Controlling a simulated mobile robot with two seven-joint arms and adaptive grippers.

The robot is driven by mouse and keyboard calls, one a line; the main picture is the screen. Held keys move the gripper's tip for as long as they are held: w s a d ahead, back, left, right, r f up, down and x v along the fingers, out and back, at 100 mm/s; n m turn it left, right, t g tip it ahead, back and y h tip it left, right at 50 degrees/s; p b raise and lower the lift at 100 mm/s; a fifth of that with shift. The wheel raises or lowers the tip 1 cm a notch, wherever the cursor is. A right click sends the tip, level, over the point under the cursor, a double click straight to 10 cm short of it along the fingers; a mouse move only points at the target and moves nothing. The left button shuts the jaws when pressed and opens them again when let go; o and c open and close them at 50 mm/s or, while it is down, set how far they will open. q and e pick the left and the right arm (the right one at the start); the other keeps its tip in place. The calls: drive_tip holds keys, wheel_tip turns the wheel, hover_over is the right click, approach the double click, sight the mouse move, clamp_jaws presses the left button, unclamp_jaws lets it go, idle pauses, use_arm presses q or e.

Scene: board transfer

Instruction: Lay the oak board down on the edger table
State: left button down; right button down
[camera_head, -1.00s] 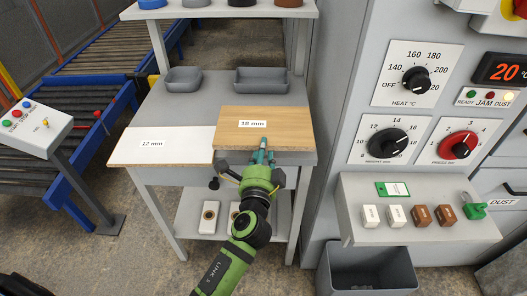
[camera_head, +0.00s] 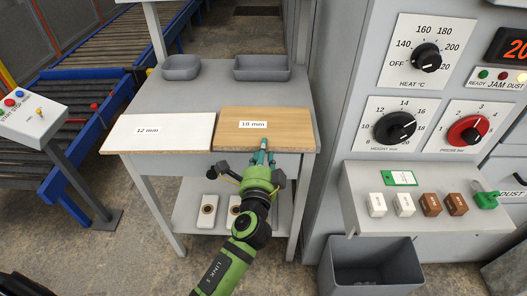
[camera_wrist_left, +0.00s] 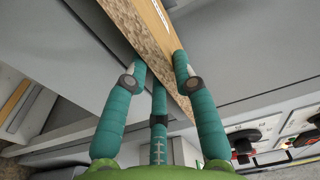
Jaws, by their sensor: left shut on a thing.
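The oak board (camera_head: 290,123), labelled 18 mm, is level over the right part of a grey table (camera_head: 220,94). Its near edge shows at the table's front. I cannot tell whether it touches the top or a small gap is left. My left gripper (camera_head: 264,152) is shut on the middle of that near edge. In the left wrist view the teal fingers (camera_wrist_left: 158,70) are on both sides of the board's edge (camera_wrist_left: 150,35). My right gripper is not in view.
A white board (camera_head: 165,137), labelled 12 mm, lies close to the left of the oak board. Two grey trays (camera_head: 181,68) (camera_head: 262,74) stand behind. A grey machine with dials (camera_head: 398,125) and a button ledge (camera_head: 385,222) stands at the right, a roller conveyor (camera_head: 80,110) at the left.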

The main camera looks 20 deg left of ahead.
use_arm(q)
drive_tip(key=shift+f, duration=0.1)
drive_tip(key=c, duration=0.9)
unclamp_jaws()
drive_tip(key=shift+f, duration=0.15)
drive_tip(key=shift+c, duration=0.9)
drive_tip(key=shift+s, duration=0.1)
drive_tip(key=v, duration=0.3)
